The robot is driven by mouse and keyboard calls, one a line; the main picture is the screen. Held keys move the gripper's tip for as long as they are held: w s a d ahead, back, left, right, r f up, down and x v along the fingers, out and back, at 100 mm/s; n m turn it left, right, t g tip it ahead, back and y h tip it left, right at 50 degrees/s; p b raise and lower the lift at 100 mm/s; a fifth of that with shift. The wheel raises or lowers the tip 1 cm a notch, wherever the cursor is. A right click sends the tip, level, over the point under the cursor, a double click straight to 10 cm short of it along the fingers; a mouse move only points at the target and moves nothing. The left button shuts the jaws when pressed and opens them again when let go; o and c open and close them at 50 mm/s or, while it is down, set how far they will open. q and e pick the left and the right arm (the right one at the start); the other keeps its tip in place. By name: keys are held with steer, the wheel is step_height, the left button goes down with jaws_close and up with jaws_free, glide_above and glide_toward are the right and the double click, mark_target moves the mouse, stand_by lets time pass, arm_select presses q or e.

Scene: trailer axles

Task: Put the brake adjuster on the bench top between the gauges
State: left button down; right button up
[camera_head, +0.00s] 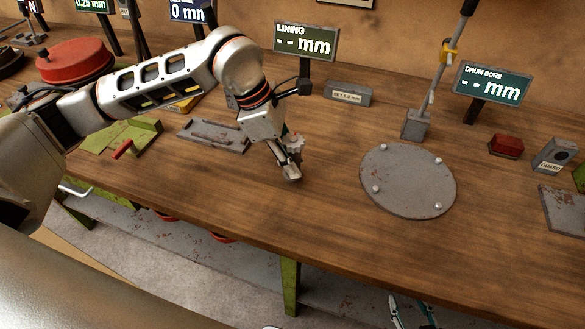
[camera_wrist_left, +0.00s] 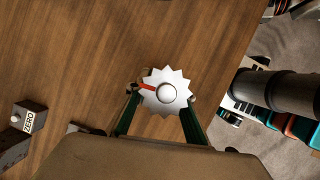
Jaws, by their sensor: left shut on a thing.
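The brake adjuster shows in the left wrist view as a silver toothed star wheel (camera_wrist_left: 165,93) with a round hub and a red mark. My left gripper (camera_wrist_left: 160,105) is shut on it, with a finger on either side.
A round grey plate with pegs (camera_head: 407,181) lies right of my left gripper. A grey flat fixture (camera_head: 213,135) and a green fixture (camera_head: 130,136) lie left. A small labelled block (camera_head: 348,95) stands behind. Bare wood surrounds the left gripper.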

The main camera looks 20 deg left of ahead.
arm_select(q)
steer(key=shift+f, duration=1.65)
steer(key=shift+f, duration=0.1)
steer(key=c, duration=1.7)
jaws_free()
steer(key=b+v, duration=0.1)
steer(key=v, duration=1.1)
steer(key=shift+s+d, duration=0.1)
